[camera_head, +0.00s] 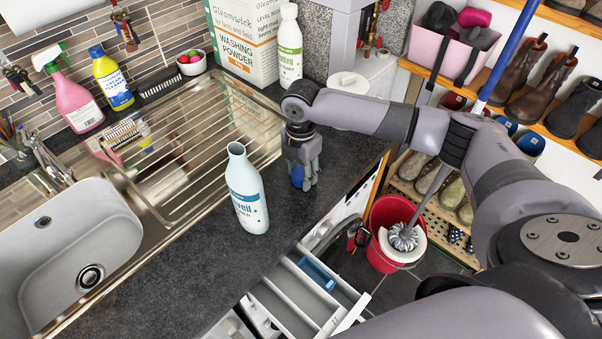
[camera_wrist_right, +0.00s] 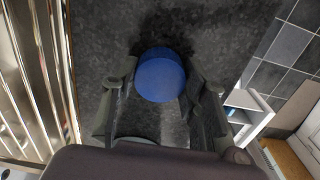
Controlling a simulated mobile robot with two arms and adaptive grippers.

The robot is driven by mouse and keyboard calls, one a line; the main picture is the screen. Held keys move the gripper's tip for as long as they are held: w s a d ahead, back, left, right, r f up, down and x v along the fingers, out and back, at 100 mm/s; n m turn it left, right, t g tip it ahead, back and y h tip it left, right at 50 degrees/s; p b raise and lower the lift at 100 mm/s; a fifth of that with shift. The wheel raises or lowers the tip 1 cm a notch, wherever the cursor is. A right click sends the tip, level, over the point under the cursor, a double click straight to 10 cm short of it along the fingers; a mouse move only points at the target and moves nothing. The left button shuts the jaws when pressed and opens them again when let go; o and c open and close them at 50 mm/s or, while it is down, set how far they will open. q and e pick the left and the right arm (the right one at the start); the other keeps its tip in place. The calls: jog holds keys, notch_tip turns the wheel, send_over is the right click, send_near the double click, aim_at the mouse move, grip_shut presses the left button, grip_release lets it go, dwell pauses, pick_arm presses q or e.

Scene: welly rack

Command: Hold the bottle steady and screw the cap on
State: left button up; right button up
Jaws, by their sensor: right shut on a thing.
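A white bottle with a blue label (camera_head: 246,190) stands upright on the dark worktop (camera_head: 150,290), its neck open at the top. My right gripper (camera_head: 302,180) is to the right of the bottle, apart from it, pointing down close over the worktop. It is shut on a blue cap (camera_head: 297,177), which also shows between the fingers in the right wrist view (camera_wrist_right: 160,75). The fingers hide part of the cap in the head view. My left gripper is not in view, and nothing holds the bottle.
A steel sink (camera_head: 75,250) and ribbed drainer (camera_head: 185,150) lie left of the bottle. A washing powder box (camera_head: 243,40) and a white-green bottle (camera_head: 289,50) stand behind. An open drawer (camera_head: 300,295) and a red bucket (camera_head: 390,215) are below the worktop edge. Worktop in front is clear.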

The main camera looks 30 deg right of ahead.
aim_at(301, 173)
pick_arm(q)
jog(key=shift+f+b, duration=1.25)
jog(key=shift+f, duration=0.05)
pick_arm(e)
notch_tip(301, 173, up, 20)
jog(key=shift+f, duration=0.15)
jog(key=shift+f, duration=0.1)
jog(key=s+a+f+m, duration=0.3)
jog(key=s+f+m, duration=0.2)
jog(key=m, duration=0.6)
jog(key=s+a+f+m, duration=0.3)
jog(key=s+f+m, duration=0.1)
jog(key=s+m, duration=0.5)
jog(key=shift+a+f+m, duration=0.2)
jog(key=shift+f+m, duration=0.2)
jog(key=shift+m, duration=0.5)
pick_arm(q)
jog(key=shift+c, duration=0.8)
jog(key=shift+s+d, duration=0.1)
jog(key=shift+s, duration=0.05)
